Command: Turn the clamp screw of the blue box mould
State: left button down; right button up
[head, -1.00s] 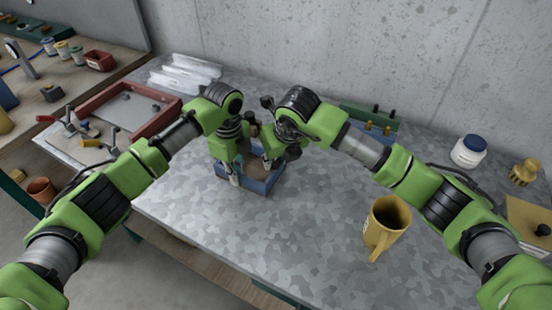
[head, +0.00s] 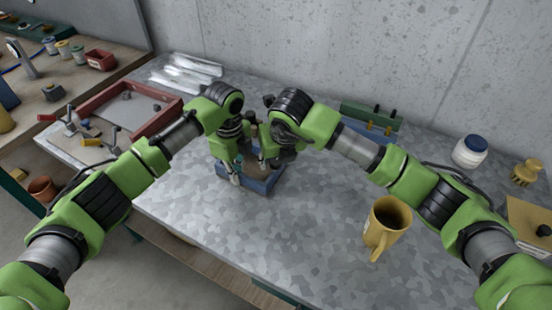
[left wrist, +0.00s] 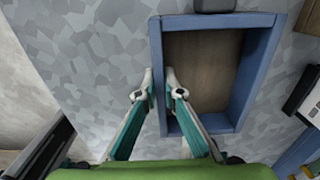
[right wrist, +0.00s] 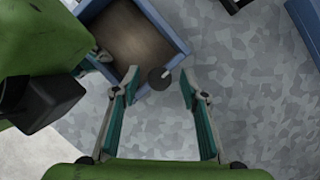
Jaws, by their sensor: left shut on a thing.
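The blue box mould (head: 264,186) is an open rectangular frame with a brown inside, standing on the grey speckled table. My left gripper (head: 237,172) is shut on one side wall of the mould; in the left wrist view its fingertips (left wrist: 161,88) straddle the blue wall (left wrist: 157,55). The clamp screw (right wrist: 158,78), a dark round knob with a short pale bar, sits outside a mould wall in the right wrist view. My right gripper (right wrist: 159,88) is open, with its fingertips apart on either side of the knob. In the head view the wrists hide the screw and the right fingertips.
A yellow mug (head: 387,228) stands at the right on the table. A blue rack with a green back (head: 370,118) stands behind the right arm. A red frame (head: 105,97) and clamps lie at the left. A white jar (head: 469,151) is far right. The front middle of the table is clear.

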jog(key=v, duration=1.2)
jog(key=shift+d, duration=0.1)
pick_arm(q)
jog(key=c, duration=2.1)
grip_release()
notch_tip(320, 180, up, 12)
